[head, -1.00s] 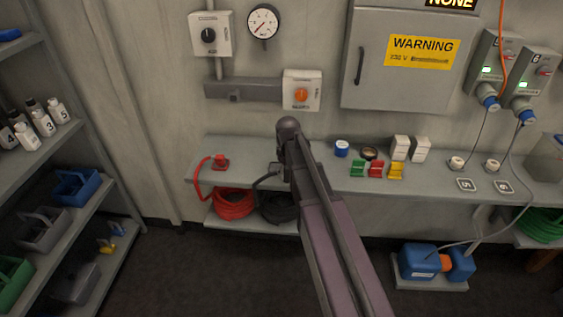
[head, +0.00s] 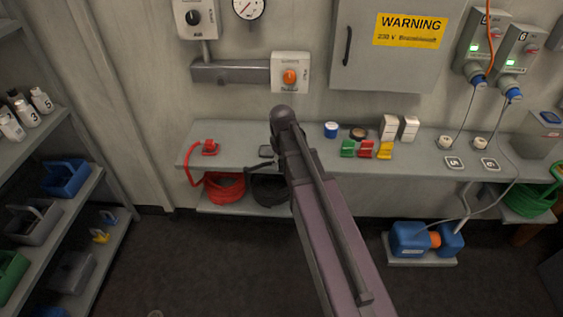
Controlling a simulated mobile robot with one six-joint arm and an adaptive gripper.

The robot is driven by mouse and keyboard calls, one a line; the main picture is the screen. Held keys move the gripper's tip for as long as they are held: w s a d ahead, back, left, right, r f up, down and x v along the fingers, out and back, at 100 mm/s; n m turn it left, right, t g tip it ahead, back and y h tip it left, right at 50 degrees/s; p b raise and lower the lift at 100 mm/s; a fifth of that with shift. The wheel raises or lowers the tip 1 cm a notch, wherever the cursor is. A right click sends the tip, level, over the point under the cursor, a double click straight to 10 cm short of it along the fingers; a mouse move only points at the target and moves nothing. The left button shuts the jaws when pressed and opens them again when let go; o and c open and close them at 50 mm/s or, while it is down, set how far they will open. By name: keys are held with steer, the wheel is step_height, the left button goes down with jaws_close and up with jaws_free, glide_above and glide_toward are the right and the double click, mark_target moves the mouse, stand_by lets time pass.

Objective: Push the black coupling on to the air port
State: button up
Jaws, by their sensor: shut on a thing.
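My arm (head: 335,240) rises across the middle of the head view, its dark rounded joint (head: 283,116) in front of the bench. My gripper is hidden behind it, and so is whatever it holds. A black hose coil (head: 270,190) lies under the bench, and its hose end runs up towards my arm. I cannot make out the black coupling. A small dark pad (head: 265,152) lies on the bench beside the arm. On the wall, a grey rail (head: 230,73) with a small dark fitting joins a white box with an orange knob (head: 290,76). I cannot tell which part is the air port.
The bench (head: 235,155) carries a red coupling (head: 210,147) on a red hose, a blue-rimmed cup (head: 331,130) and coloured holders (head: 366,149). A warning cabinet (head: 390,50) hangs above. A shelf rack (head: 110,200) stands at left. Dark floor (head: 200,265) is clear in front.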

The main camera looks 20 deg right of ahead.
steer(key=shift+w, duration=0.15)
steer(key=shift+w+d+f+h, duration=0.15)
steer(key=shift+w+h, duration=0.15)
steer(key=shift+w, duration=0.4)
steer(key=w+a+r+n+t+h+b, duration=0.1)
steer(key=w+r+n+t+h, duration=0.1)
steer(key=w+r+n+h, duration=0.25)
steer(key=w+a+r+n+t+h, duration=0.1)
steer(key=w+a+n+t+h, duration=0.15)
steer(key=w+n+h, duration=0.35)
steer(key=w+a+r+n+t+y, duration=0.2)
steer(key=w+a+r+n+t, duration=0.1)
steer(key=a+r+t, duration=0.2)
steer(key=w+a+r+n+t+y+b, duration=0.1)
steer(key=w+a+r+n+t+y, duration=0.2)
steer(key=a+r+t, duration=0.3)
steer(key=w+a+n+t, duration=0.1)
steer(key=a, duration=0.3)
steer(key=shift+a+t, duration=0.2)
steer(key=shift+t, duration=0.15)
steer(key=shift+w+n+y, duration=0.25)
steer(key=shift+x, duration=2.75)
